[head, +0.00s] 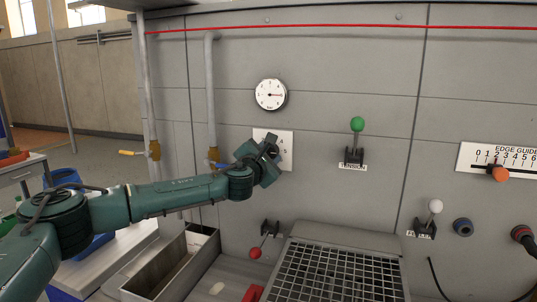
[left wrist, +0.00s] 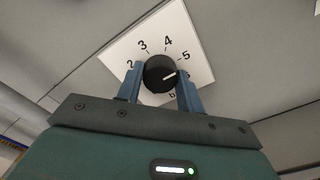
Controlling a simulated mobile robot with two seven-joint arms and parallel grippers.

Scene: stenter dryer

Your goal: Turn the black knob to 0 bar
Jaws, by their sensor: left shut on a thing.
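The black knob (left wrist: 159,73) sits on a white scale plate (left wrist: 205,45) in the left wrist view. The numbers 2, 3, 4 and 5 show around it; another mark past 5 is partly covered by a finger. The knob's white line points right, just past the 5. My left gripper (left wrist: 160,84) has its blue fingers on both sides of the knob, shut on it. In the head view my left gripper (head: 270,149) is at the plate (head: 287,139) and hides the knob. My right gripper is not in view.
A round gauge (head: 270,95) above the plate has its needle pointing right. A green-knobbed lever (head: 357,125) and a white-knobbed lever (head: 434,207) stand to the right. Pipes with a yellow-handled valve (head: 153,150) run at left. A dark grate (head: 338,274) lies below.

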